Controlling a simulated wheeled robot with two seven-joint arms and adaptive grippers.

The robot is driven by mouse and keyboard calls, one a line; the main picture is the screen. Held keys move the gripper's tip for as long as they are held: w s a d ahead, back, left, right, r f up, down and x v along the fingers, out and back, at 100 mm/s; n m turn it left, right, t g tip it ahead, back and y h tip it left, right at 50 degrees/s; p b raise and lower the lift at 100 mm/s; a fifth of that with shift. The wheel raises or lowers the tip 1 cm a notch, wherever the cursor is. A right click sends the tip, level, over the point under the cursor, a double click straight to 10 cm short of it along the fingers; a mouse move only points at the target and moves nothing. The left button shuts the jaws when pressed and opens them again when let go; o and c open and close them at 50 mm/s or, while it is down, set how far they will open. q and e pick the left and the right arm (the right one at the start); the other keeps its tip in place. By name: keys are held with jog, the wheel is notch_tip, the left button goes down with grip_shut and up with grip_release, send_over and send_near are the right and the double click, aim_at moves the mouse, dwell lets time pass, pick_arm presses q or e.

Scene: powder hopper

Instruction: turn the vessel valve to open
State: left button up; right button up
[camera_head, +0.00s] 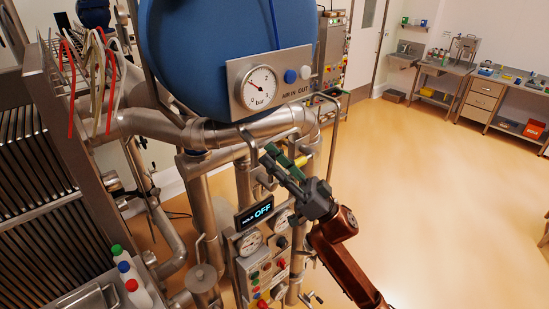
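My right gripper (268,162) reaches up and left from the lower right, at the pipework under the blue vessel (225,50). My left gripper is not in view.
A pressure gauge panel (270,83) is on the vessel. Below is a display (255,212) reading "OFF" and a control box (265,272) with coloured buttons. Metal pipes (203,195) crowd the left of the gripper. Capped bottles (130,275) stand lower left. Open floor (430,200) lies right.

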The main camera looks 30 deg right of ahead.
jog(key=v, duration=1.2)
jog(key=shift+w, duration=0.1)
